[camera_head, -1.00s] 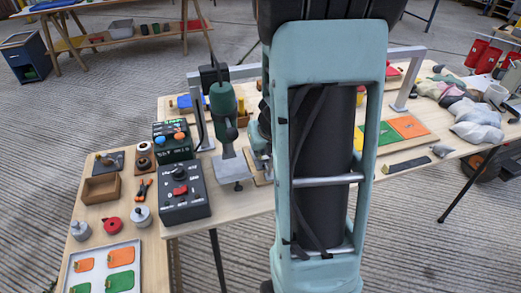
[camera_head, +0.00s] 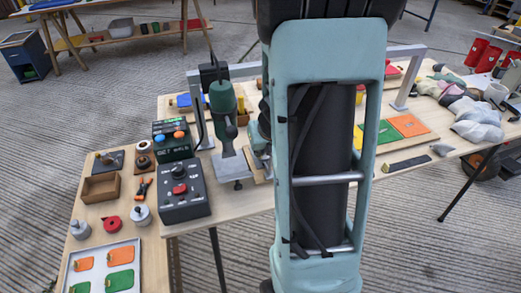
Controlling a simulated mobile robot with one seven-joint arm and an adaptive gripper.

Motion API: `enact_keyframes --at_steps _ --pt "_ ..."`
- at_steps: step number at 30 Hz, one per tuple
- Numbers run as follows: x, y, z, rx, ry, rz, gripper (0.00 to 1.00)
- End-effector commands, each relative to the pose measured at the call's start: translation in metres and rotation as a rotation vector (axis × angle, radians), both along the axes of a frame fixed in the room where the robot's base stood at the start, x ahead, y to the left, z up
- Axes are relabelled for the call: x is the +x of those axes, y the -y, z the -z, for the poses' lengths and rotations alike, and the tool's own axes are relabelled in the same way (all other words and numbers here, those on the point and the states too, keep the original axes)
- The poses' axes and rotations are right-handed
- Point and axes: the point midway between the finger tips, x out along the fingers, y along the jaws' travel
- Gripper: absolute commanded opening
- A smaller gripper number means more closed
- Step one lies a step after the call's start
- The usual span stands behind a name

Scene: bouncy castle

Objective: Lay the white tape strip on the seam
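I cannot make out the white tape strip or the seam in the head view. Green and orange panels (camera_head: 408,125) lie on a board on the work table, partly behind my arm's column. A green hand tool (camera_head: 223,112) stands upright on a metal stand at the table's front edge. My arm and column fill the middle of the view. My gripper is hidden behind them.
A black control box (camera_head: 181,191) with a red button and a box with a lit display (camera_head: 172,142) stand at the left. A tray (camera_head: 72,262) of coloured pieces lies at the front left. Grey cloth bundles (camera_head: 477,122) lie at the right. A metal frame (camera_head: 405,75) spans the table.

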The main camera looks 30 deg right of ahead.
Motion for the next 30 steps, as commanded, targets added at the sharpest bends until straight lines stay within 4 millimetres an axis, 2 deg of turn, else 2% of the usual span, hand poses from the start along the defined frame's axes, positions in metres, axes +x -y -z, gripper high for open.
enact_keyframes --at_steps 12,18,25,30 --pt "-0.0002 0.0000 0.0019 0.000 0.000 0.000 0.00" --pt "-0.0002 0.0000 0.0019 0.000 0.000 0.000 0.23" --pt "-0.0002 0.0000 0.0020 0.000 0.000 0.000 0.26" --pt "-0.0002 0.0000 0.0019 0.000 0.000 0.000 0.44"
